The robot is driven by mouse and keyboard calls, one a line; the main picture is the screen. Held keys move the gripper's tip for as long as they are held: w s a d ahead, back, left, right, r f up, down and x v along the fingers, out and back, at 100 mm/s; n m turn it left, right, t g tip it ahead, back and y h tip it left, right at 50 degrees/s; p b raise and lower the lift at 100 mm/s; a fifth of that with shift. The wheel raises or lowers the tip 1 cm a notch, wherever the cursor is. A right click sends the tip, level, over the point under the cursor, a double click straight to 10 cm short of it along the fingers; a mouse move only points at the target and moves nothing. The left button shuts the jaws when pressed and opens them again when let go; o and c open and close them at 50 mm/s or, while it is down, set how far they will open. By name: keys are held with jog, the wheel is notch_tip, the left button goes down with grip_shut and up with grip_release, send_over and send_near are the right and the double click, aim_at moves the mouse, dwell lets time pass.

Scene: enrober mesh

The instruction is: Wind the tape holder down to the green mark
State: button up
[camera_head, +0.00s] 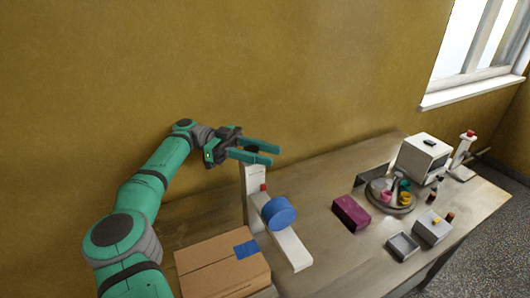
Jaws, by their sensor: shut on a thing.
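A white stand (252,196) rises from a long white base (292,250) on the table, left of the middle. A small red part (263,187) shows on its upright. A blue round piece (278,213), perhaps the tape holder or its roll, sits in front of the upright. My gripper (260,148) is at the top of the stand, its green fingers on both sides of a small dark knob (258,149). The fingers are shut on this knob. I cannot make out a green mark on the stand; part of the upright is hidden by the blue piece.
A cardboard box (215,266) stands close left of the base. A magenta box (351,213), a round tray (377,201) with small items, a white oven-like machine (421,158) and grey bins (402,246) stand to the right. A wall closes the back.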

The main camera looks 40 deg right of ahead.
jog(key=shift+a+m+g+y, duration=0.1)
jog(key=shift+m+g+y, duration=0.25)
jog(key=shift+y, duration=0.25)
jog(key=o, duration=1)
jog(key=shift+s, duration=0.15)
jog(key=shift+o, duration=0.2)
jog(key=s+a+r, duration=0.8)
jog(key=s+r, duration=0.3)
jog(key=r, duration=0.2)
jog(key=shift+s, duration=0.3)
jog(key=shift+w, duration=0.1)
